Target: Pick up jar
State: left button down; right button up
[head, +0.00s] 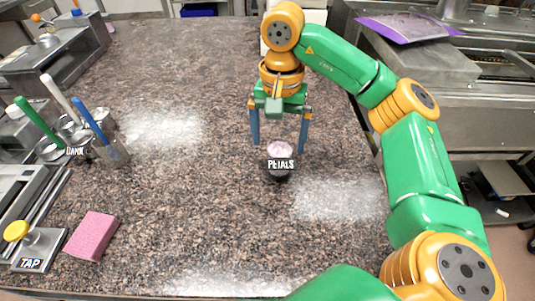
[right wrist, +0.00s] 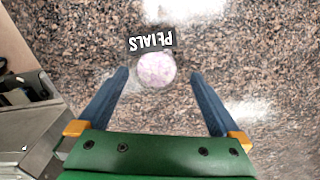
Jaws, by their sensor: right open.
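A small jar (head: 280,152) with pinkish-white contents and a black label reading "PETALS" stands upright on the speckled stone counter. My right gripper (head: 279,145) is open above and just behind the jar in the head view, its two blue fingers pointing down, one to each side. In the right wrist view the jar's round pink top (right wrist: 156,70) lies just beyond the open fingertips (right wrist: 160,72), roughly centred between them. No contact with the jar shows. My left gripper is not in view.
A pink sponge (head: 91,236) and a "TAP" plate (head: 38,249) lie at the front left. Metal cups holding colored-handled tools (head: 110,150), one labelled "DARK", stand at the left. The counter (head: 190,70) around the jar is clear. A purple sheet (head: 408,27) lies at the back right.

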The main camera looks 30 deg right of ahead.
jog(key=f, duration=0.6)
jog(key=shift+s+d+f+b, duration=0.15)
jog(key=shift+s+f+b, duration=0.05)
jog(key=shift+f+b, duration=0.2)
jog(key=shift+r, duration=0.1)
jog(key=c, duration=1.5)
